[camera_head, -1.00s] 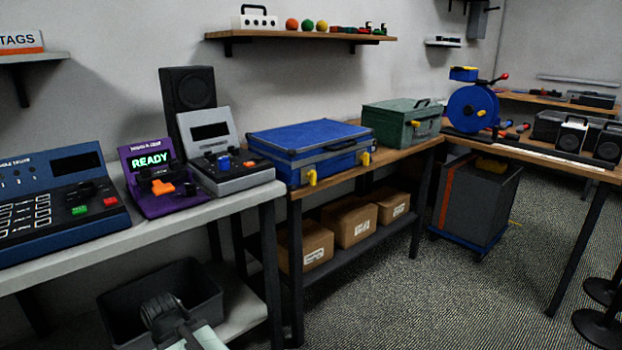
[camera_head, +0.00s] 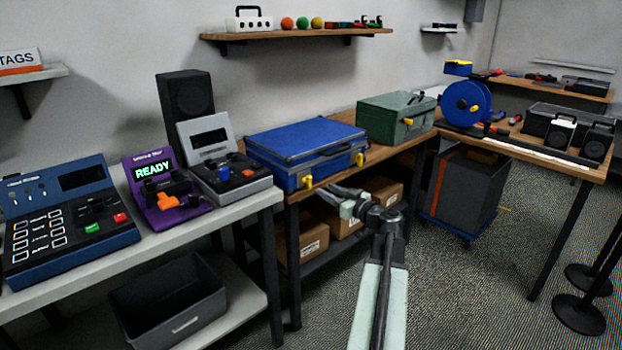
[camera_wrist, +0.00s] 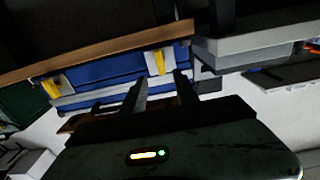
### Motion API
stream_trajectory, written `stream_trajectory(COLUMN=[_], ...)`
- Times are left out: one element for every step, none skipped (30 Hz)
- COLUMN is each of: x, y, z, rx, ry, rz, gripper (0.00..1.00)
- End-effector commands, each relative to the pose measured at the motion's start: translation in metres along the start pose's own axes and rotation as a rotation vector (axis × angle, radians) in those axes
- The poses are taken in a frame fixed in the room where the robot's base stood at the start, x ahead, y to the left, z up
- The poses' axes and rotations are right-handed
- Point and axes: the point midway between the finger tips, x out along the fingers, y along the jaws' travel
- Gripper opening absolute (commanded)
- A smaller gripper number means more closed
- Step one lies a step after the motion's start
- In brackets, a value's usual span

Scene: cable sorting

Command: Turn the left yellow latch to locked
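The blue case (camera_head: 305,145) lies closed on the wooden bench. Its left yellow latch (camera_head: 307,182) is on the front near the left corner, and its right yellow latch (camera_head: 359,159) is further along. The wrist view appears upside down: the left latch (camera_wrist: 157,62) shows right of centre and the right latch (camera_wrist: 50,88) at the left. My gripper (camera_wrist: 160,80) is open and empty, its two fingers apart, with the left latch just beyond the fingertips. I cannot see contact. In the head view my gripper (camera_head: 325,192) is in front of the case, just right of the left latch.
A green case (camera_head: 395,118) stands behind to the right on the bench. A grey device (camera_head: 232,178) and a purple device (camera_head: 165,195) stand on the left table. Cardboard boxes (camera_head: 312,240) sit on the shelf below. Open floor lies to the right.

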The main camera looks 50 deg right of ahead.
Motion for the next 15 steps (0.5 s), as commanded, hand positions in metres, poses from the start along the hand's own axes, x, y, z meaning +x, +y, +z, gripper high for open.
stream_trajectory(x=[0.0, 0.001, 0.003, 0.006, 0.01, 0.017, 0.022, 0.029, 0.037, 0.043, 0.048, 0.056, 0.06, 0.065, 0.07], y=[0.001, 0.001, 0.0, 0.0, 0.0, 0.001, 0.001, 0.0, 0.0, 0.0, 0.0, -0.001, -0.001, 0.0, -0.001], z=[0.0, 0.0, 0.0, 0.001, 0.001, 0.001, 0.001, 0.001, 0.001, 0.001, 0.001, 0.001, 0.001, 0.001, 0.001], rx=[-0.002, -0.002, -0.001, -0.001, -0.001, -0.001, 0.0, 0.0, 0.0, 0.0, 0.0, 0.0, 0.0, 0.0, 0.0], ry=[0.002, 0.002, 0.002, 0.001, 0.001, 0.001, 0.001, 0.0, 0.0, 0.0, 0.0, 0.0, 0.0, 0.0, 0.0], rz=[0.002, 0.001, 0.0, -0.001, -0.002, -0.002, -0.002, -0.004, -0.004, -0.003, -0.004, -0.005, -0.004, -0.003, -0.003], gripper=[0.36, 0.36, 0.36, 0.36, 0.36, 0.36, 0.36, 0.36, 0.36, 0.36, 0.36, 0.36, 0.36, 0.36, 0.36])
